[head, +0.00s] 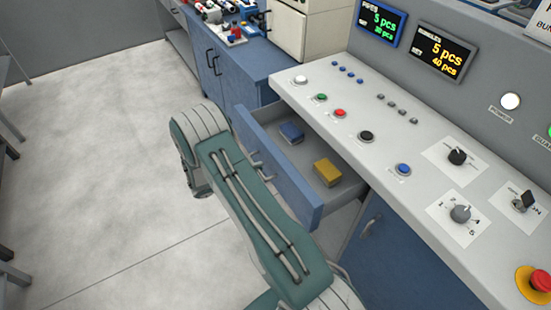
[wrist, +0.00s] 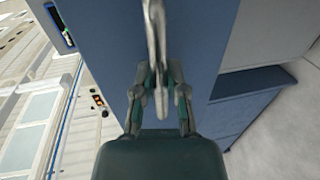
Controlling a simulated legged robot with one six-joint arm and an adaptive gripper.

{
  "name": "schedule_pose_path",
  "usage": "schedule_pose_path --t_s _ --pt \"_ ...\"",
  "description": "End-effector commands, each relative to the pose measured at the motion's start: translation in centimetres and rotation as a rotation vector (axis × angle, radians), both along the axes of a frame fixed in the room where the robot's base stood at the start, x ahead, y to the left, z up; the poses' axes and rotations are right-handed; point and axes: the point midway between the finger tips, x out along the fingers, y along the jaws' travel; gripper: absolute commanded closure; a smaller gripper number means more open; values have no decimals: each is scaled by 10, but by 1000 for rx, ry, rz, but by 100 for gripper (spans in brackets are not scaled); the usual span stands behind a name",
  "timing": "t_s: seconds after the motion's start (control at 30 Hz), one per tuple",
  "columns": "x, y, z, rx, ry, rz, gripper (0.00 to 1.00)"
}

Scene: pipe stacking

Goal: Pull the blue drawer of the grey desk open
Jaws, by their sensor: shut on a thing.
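The blue drawer (head: 292,185) of the grey desk (head: 385,120) stands pulled out, its inside showing in the head view. A blue box (head: 291,133) and a yellow box (head: 327,172) lie in it. In the wrist view the blue drawer front (wrist: 190,50) fills the middle, with its metal handle (wrist: 156,40) running down the picture. My gripper (wrist: 159,95) is shut on the handle, one finger on each side. In the head view my green and grey arm covers part of the drawer front and hides most of the gripper.
A control panel with buttons and knobs (head: 458,157) lies on the desk top right of the drawer. A blue cabinet door (head: 375,240) is below it. Another blue cabinet (head: 235,70) stands behind.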

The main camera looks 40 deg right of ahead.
Motion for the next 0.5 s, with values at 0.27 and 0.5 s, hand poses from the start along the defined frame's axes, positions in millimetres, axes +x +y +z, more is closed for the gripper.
schedule_pose_path --t_s 0.27,0.5 --pt "3 47 -5 8 7 2 100" --pt "4 62 -5 8 8 -1 100"
